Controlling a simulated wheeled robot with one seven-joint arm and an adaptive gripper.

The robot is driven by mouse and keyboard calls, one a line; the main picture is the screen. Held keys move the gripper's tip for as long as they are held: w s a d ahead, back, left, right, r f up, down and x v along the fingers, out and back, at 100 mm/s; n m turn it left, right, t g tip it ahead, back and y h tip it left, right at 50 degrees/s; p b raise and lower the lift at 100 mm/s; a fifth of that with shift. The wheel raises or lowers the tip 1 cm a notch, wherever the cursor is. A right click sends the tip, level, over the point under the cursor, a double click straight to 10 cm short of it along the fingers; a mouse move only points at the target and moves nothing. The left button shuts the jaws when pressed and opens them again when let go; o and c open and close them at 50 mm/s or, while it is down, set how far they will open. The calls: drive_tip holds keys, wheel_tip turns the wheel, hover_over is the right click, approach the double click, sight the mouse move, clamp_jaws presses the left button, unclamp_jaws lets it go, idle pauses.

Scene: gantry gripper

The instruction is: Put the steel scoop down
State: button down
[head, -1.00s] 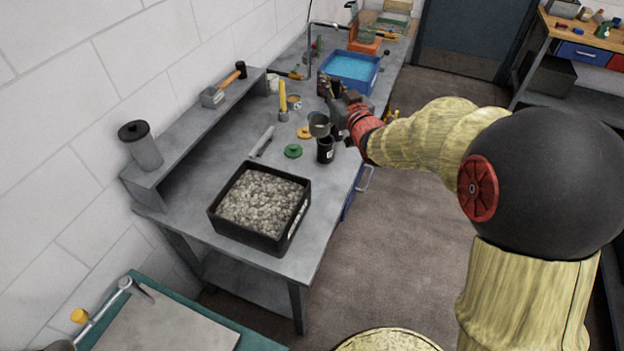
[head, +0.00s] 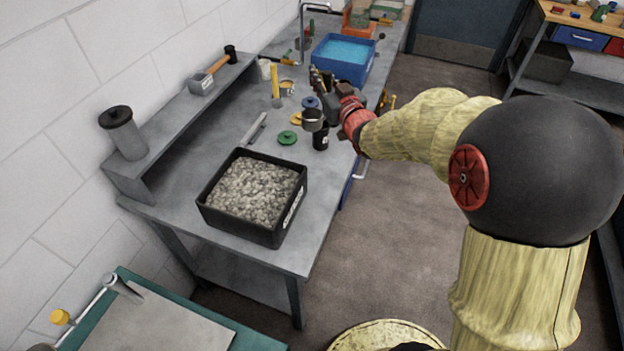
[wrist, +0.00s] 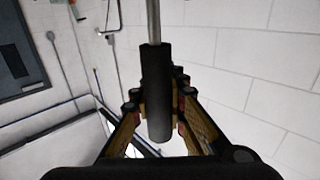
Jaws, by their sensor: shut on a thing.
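The steel scoop's round metal bowl (head: 313,120) shows in the head view, above the bench beside a black cup (head: 320,137). In the wrist view the scoop's black handle (wrist: 157,90) stands between my fingers, with its steel shaft running up out of the picture. My gripper (head: 333,92) is shut on the handle and holds the scoop over the grey bench (head: 215,155). My gripper also shows in the wrist view (wrist: 158,115). Whether the bowl touches anything below it cannot be told.
A black bin of grey gravel (head: 232,231) stands at the bench's near end. A green lid (head: 287,138), a grey bar (head: 254,130) and a yellow-handled tool (head: 275,85) lie nearby. A blue water tray (head: 343,62) is farther back. Bare bench lies left of the bar.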

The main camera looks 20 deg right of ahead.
wheel_tip(320, 180, down, 21)
drive_tip(key=b, duration=0.9)
drive_tip(key=shift+f+b, duration=0.2)
drive_tip(key=shift+b, duration=0.15)
drive_tip(key=c, duration=1.8)
unclamp_jaws()
drive_tip(key=shift+o, duration=0.2)
drive_tip(key=shift+r, duration=0.1)
